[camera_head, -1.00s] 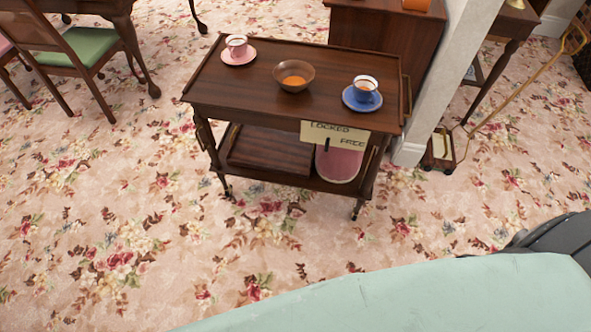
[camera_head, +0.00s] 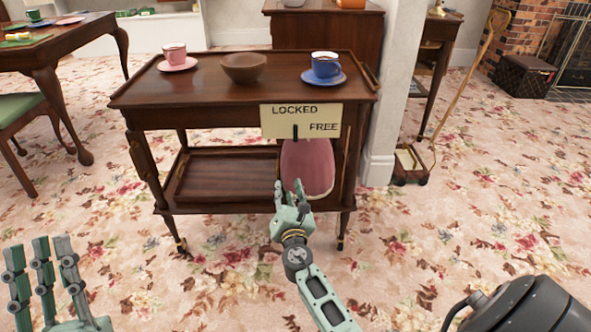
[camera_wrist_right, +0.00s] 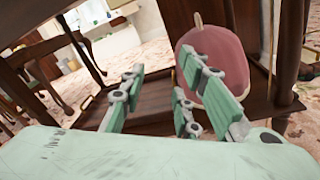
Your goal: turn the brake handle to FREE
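A cream label (camera_head: 275,121) reading LOCKED at upper left and FREE at lower right is on the front of the wooden trolley (camera_head: 200,118). The brake handle (camera_head: 295,131) seems to be the short dark upright piece at the label's lower middle, below LOCKED and left of FREE. My right gripper (camera_head: 290,192) is below the label, in front of the trolley, fingers spread and empty. Its fingers (camera_wrist_right: 165,82) also show apart in the right wrist view; the handle is not visible there. My left gripper (camera_head: 42,255) is open and empty at the lower left, away from the trolley.
On the trolley top are a pink cup (camera_head: 174,54), a brown bowl (camera_head: 244,68) and a blue cup (camera_head: 326,65). A pink rounded object (camera_head: 308,170) stands on the lower shelf behind my right gripper. A white wall edge (camera_head: 383,110) stands right of the trolley.

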